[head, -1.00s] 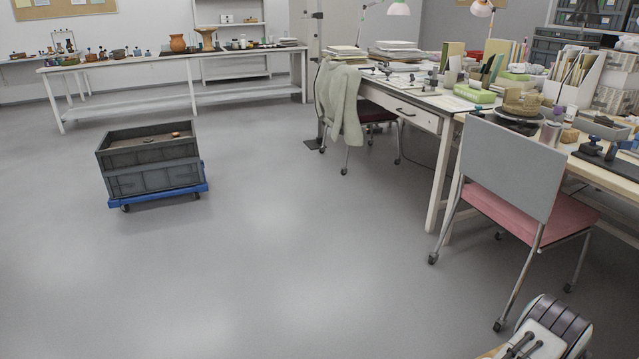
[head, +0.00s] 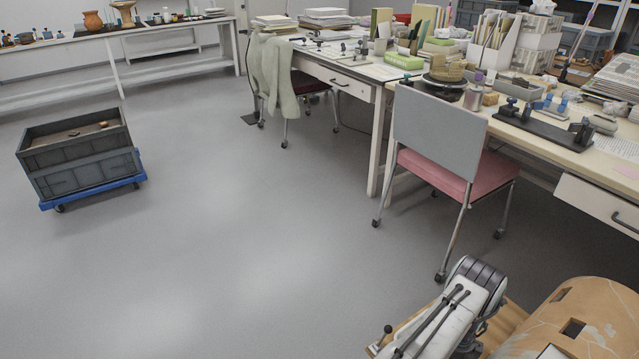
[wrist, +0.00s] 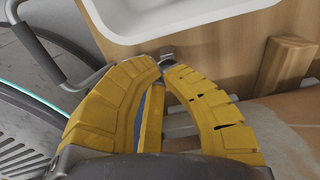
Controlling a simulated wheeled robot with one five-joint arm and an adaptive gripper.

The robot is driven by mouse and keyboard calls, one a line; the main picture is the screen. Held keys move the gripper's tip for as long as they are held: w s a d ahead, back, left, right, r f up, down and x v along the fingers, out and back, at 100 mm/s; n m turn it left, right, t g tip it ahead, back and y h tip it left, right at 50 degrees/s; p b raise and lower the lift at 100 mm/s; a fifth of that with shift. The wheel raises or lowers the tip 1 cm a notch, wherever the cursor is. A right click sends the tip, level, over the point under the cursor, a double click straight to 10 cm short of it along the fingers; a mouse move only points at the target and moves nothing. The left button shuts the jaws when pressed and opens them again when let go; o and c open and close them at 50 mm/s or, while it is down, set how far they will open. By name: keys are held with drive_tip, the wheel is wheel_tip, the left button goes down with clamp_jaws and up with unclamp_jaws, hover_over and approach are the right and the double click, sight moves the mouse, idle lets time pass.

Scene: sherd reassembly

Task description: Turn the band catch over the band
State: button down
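I cannot make out the band or its catch in either view. A tan, round piece (head: 447,68) sits on a dark turntable on the right desk in the head view, too small to show a band. A dark rail with blue clamps (head: 543,127) lies to its right on the same desk. My gripper (wrist: 166,66) has yellow padded fingers whose tips come together in the wrist view. No held object shows clearly between them. A small grey metal piece shows right behind the tips. In the head view my arm is at the bottom right, well short of the desk.
A chair with a pink seat (head: 470,172) stands at the desk's near side. A second chair with a pale garment (head: 275,75) is farther back. A dark crate (head: 75,150) on a blue dolly stands left. The grey floor (head: 230,230) between is open.

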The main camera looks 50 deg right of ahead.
drive_tip(key=shift+f+b, duration=2)
drive_tip(key=shift+f, duration=0.45)
drive_tip(key=shift+s+a+f, duration=0.1)
drive_tip(key=shift+s+a, duration=0.05)
drive_tip(key=shift+s+d+b, duration=0.1)
drive_tip(key=shift+d+b, duration=0.5)
drive_tip(key=shift+b, duration=1.35)
drive_tip(key=shift+w, duration=0.3)
drive_tip(key=shift+b, duration=0.3)
drive_tip(key=shift+w+r+p, duration=0.15)
drive_tip(key=shift+r+p, duration=0.25)
drive_tip(key=shift+r, duration=0.3)
drive_tip(key=shift+r+p, duration=1.35)
drive_tip(key=shift+r, duration=1.1)
